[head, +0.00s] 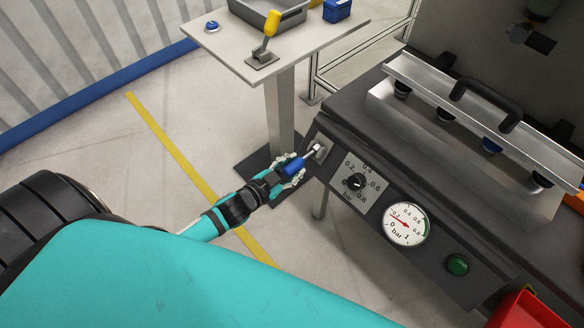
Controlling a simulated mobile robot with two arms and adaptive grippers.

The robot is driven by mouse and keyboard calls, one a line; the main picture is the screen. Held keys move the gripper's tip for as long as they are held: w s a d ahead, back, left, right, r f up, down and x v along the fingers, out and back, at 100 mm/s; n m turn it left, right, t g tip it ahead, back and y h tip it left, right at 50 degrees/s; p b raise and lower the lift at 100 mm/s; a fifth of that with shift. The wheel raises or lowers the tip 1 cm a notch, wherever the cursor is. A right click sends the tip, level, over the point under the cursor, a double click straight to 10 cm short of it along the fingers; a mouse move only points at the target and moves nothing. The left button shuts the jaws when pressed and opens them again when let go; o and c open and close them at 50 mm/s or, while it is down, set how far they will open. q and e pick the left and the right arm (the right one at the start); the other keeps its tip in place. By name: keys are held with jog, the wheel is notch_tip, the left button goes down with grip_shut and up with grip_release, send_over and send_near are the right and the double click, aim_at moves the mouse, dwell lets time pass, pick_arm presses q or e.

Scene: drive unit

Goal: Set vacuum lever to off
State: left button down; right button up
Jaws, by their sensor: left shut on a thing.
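The vacuum lever (294,164) has a blue grip on a metal stem and sits at the left end of the drive unit's dark front panel. It points down and to the left from its metal mount (317,151). My left gripper (291,169) is shut on the blue grip, and its fingers hide part of it. No on or off marking is readable beside the lever. My right gripper is not in view.
Right of the lever are a black dial knob (356,182), a round pressure gauge (405,224) and a green button (458,265). A metal fixture with a black handle (486,103) is on top. A side table (225,44) carries a yellow-handled lever (270,29).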

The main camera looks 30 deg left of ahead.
pick_arm(q)
jog(key=c, duration=1)
grip_release()
jog(key=shift+o, duration=0.2)
jog(key=v, duration=1.2)
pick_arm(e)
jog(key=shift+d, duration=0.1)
